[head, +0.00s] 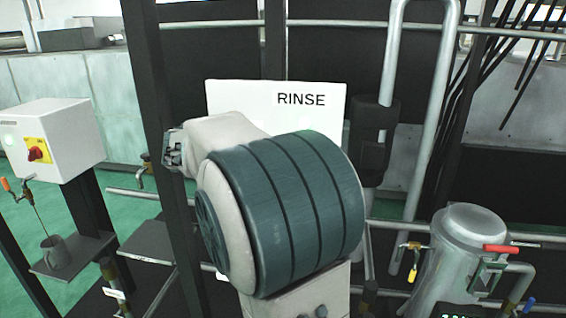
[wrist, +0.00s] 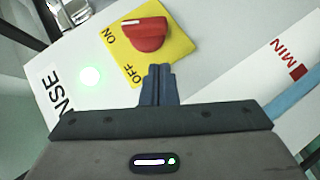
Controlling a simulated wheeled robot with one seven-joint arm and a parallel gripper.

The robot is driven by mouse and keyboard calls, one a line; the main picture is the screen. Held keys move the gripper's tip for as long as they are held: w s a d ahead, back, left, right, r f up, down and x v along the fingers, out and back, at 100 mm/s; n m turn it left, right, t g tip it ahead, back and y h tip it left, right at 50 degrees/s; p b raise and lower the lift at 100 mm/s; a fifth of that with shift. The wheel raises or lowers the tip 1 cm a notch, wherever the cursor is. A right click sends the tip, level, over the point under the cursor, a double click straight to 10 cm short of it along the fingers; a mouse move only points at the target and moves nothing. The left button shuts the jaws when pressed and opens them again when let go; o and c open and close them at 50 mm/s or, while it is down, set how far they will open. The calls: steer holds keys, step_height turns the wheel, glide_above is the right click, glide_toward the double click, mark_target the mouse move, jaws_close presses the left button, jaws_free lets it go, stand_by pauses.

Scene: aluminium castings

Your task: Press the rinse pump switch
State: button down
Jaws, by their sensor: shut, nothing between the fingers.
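In the wrist view a red rotary knob (wrist: 148,34) sits on a yellow plate (wrist: 178,42) marked ON and OFF, on a white panel (wrist: 72,62). A white mark shows on the knob's upper left part. A green light (wrist: 90,76) glows beside it, and part of a label reads "NSE". My gripper (wrist: 160,70) is shut and empty, its fingertips just below the knob at the plate's lower edge; contact cannot be told. In the head view my arm covers most of a white board (head: 235,95) reading "RINSE", and its knob is hidden.
A white box (head: 72,135) with another red knob (head: 38,150) on yellow stands at the left, above a grey mug (head: 54,252). Dark posts and pipes surround the board. A metal vessel (head: 465,255) with a red-handled valve stands at the right. A "MIN" mark (wrist: 290,58) shows beyond the panel.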

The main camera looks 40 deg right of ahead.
steer(key=shift+s+d+f+p, duration=0.15)
steer(key=shift+s+d+f, duration=0.35)
steer(key=shift+s, duration=0.15)
steer(key=shift+s+d+f+p, duration=0.15)
steer(key=shift+s+d+f, duration=0.3)
steer(key=shift+s, duration=0.2)
